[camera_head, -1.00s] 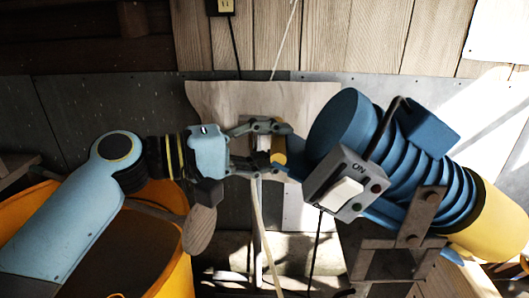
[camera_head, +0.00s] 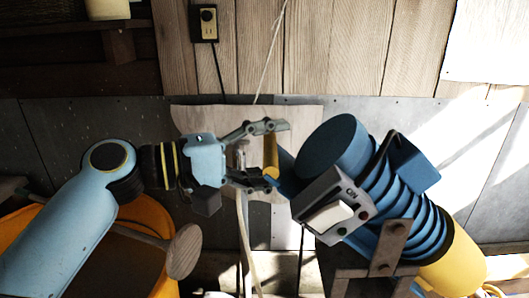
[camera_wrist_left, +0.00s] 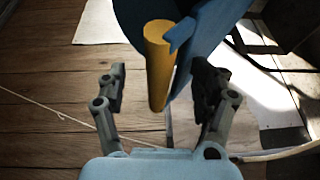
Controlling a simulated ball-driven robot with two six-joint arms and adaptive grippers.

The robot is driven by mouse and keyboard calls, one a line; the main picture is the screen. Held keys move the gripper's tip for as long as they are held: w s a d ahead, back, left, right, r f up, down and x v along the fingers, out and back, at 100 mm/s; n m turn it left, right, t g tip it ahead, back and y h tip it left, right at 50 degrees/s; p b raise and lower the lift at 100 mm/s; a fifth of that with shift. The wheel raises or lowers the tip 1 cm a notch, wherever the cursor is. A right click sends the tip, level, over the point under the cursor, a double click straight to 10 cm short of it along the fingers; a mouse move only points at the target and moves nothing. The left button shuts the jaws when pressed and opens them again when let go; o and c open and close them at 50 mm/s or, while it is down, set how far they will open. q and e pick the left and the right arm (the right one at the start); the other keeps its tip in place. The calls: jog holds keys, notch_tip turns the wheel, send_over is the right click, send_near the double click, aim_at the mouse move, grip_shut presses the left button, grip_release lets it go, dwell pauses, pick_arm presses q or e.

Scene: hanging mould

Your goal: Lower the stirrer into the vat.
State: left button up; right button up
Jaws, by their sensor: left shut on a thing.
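A blue ribbed motor unit (camera_head: 400,205) with an ON switch box sits tilted on a brown bracket at the right; I take it for the stirrer. A yellow cylindrical handle (camera_head: 271,155) joins its blue arm. My left gripper (camera_head: 277,153) is shut on this handle, one finger on each side. The wrist view shows the handle (camera_wrist_left: 160,70) between my fingers (camera_wrist_left: 158,90), its blue arm at the top. An orange vat (camera_head: 150,212) with a dark inside stands at the lower left, partly behind my left arm. My right gripper is out of view.
A wooden paddle (camera_head: 184,251) with a round end lies over the vat's rim. A pale board (camera_head: 190,115) stands behind my left gripper. A cord (camera_head: 246,240) hangs below it. A socket (camera_head: 205,22) is on the plank wall.

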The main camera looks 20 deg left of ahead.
pick_arm(q)
jog(key=shift+s+r, duration=0.1)
jog(key=shift+r, duration=0.35)
jog(key=v, duration=1.2)
jog(key=shift+f, duration=0.5)
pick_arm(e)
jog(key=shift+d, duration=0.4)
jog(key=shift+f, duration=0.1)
